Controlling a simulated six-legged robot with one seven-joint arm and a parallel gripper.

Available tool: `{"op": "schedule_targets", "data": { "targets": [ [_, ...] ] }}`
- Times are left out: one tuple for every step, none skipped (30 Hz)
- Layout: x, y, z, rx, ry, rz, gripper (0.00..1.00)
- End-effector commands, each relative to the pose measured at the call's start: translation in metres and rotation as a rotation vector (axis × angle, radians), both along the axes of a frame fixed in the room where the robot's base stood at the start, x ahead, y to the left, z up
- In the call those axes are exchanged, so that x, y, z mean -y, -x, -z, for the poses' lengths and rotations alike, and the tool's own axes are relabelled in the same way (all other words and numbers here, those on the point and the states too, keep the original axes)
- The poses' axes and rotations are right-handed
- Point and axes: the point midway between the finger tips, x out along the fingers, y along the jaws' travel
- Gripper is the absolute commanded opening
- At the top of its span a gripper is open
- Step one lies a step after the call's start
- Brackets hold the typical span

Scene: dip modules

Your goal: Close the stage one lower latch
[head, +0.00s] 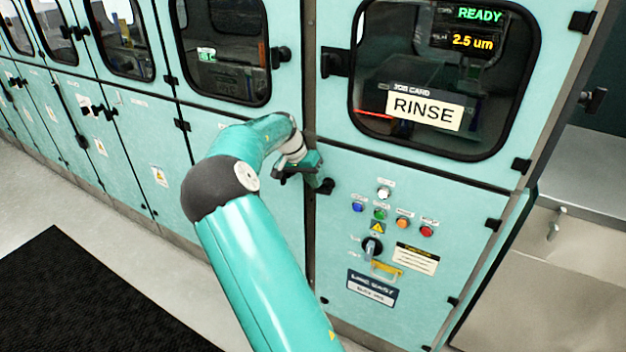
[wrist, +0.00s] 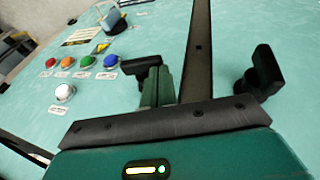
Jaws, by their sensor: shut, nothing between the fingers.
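A small black latch (head: 325,186) is at the left edge of the lower panel with the coloured buttons, beside the dark seam. My gripper (head: 300,168) is just left of it in the head view. In the wrist view, my gripper's green fingers (wrist: 157,88) are shut and empty, close to a black latch (wrist: 140,66) on the button side of the seam. They partly hide it, and I cannot tell whether they touch it. Another black latch (wrist: 263,72) stands across the seam on the right. I cannot read which one is stage one's.
The dark seam post (wrist: 197,55) runs between the panels. A window door with a RINSE card (head: 424,110) is above the button panel. A blue button (wrist: 111,61) and several others are nearby. A black mat (head: 85,300) lies on the floor at left.

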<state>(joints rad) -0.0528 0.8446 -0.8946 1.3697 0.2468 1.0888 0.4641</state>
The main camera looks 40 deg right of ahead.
Motion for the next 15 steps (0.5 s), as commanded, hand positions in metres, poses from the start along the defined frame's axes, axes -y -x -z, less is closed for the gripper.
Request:
{"op": "schedule_targets", "data": {
  "targets": [
    [-0.001, -0.002, 0.003, -0.038, 0.014, -0.002, 0.00],
    [-0.001, -0.003, 0.004, -0.062, 0.022, -0.003, 0.00],
    [-0.001, -0.004, 0.006, -0.097, 0.035, -0.003, 0.00],
    [-0.001, -0.005, 0.007, -0.123, 0.044, -0.002, 0.00],
    [-0.002, -0.006, 0.008, -0.151, 0.054, -0.002, 0.00],
    [-0.002, -0.007, 0.009, -0.186, 0.067, -0.002, 0.00],
    [-0.002, -0.007, 0.011, -0.214, 0.077, -0.002, 0.00],
    [-0.002, -0.008, 0.011, -0.236, 0.086, -0.001, 0.00],
    [-0.002, -0.007, 0.011, -0.227, 0.082, 0.002, 0.00],
    [-0.002, -0.008, 0.012, -0.226, 0.081, 0.001, 0.00],
    [-0.002, -0.008, 0.014, -0.225, 0.079, 0.001, 0.00],
    [-0.003, -0.009, 0.016, -0.224, 0.079, 0.001, 0.00],
    [-0.003, -0.009, 0.017, -0.224, 0.079, 0.001, 0.00],
    [-0.003, -0.010, 0.018, -0.224, 0.079, 0.001, 0.00],
    [-0.003, -0.010, 0.019, -0.224, 0.079, 0.001, 0.00]
  ]
}}
